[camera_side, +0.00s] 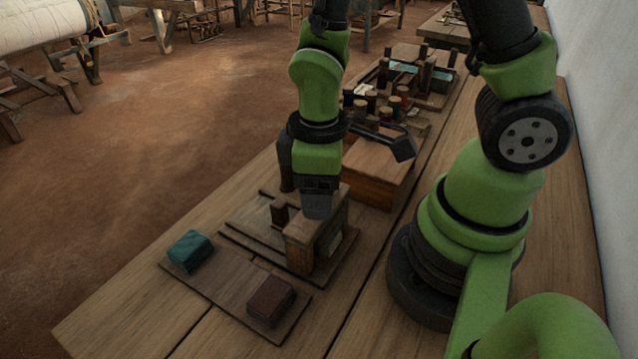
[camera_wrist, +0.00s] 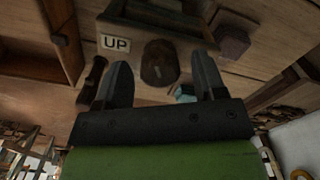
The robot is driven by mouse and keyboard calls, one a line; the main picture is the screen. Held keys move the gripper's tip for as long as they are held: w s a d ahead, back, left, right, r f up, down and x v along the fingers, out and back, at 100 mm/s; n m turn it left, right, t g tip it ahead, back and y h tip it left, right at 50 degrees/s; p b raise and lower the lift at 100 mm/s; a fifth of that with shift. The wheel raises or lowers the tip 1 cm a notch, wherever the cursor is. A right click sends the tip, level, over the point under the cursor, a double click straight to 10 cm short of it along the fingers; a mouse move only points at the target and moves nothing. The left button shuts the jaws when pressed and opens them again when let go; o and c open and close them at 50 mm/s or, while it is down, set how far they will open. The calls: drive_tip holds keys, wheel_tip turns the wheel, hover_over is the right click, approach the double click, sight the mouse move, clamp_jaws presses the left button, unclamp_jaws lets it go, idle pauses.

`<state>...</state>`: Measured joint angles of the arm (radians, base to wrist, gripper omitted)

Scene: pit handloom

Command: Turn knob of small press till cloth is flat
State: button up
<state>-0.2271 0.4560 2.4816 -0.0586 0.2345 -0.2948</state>
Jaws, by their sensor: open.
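The small wooden press (camera_side: 299,250) stands on a flat base on the bench, with my gripper (camera_side: 317,212) over its top. In the wrist view a dark brown, rounded knob (camera_wrist: 160,62) shows on the press face, beside a white "UP" label (camera_wrist: 115,43). My gripper (camera_wrist: 160,64) is open, with one finger on each side of the knob; I cannot tell whether either touches it. The knob is hidden in the side view. A teal block-like piece (camera_side: 190,249) lies on a board; I cannot tell whether it is cloth. No cloth is clearly visible in the press.
The board (camera_side: 228,283) in front of the press also carries a dark brown block (camera_side: 270,300). A wooden box (camera_side: 375,172) stands behind the press, with spools (camera_side: 394,104) and a tray (camera_side: 435,98) farther back. A white wall (camera_side: 598,130) is on the right.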

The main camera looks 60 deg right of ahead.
wheel_tip(320, 180, up, 10)
idle(0.6)
drive_tip(key=s+d+r+m+t+y, duration=0.2)
drive_tip(key=s+r+m+t, duration=0.3)
drive_tip(key=r+m+t, duration=0.35)
drive_tip(key=w+f+n+g, duration=0.1)
drive_tip(key=f+n+g, duration=0.1)
drive_tip(key=f+n, duration=0.3)
drive_tip(key=w+a+f+n+g+h, duration=0.1)
drive_tip(key=w+f+n+g, duration=0.1)
drive_tip(key=f+n, duration=0.3)
drive_tip(key=w+a+f+n+g+h, duration=0.1)
drive_tip(key=w+f+n+g, duration=0.1)
drive_tip(key=f+n+g, duration=0.2)
wheel_tip(320, 180, down, 4)
drive_tip(key=shift+n+g, duration=0.25)
drive_tip(key=shift+n, duration=0.7)
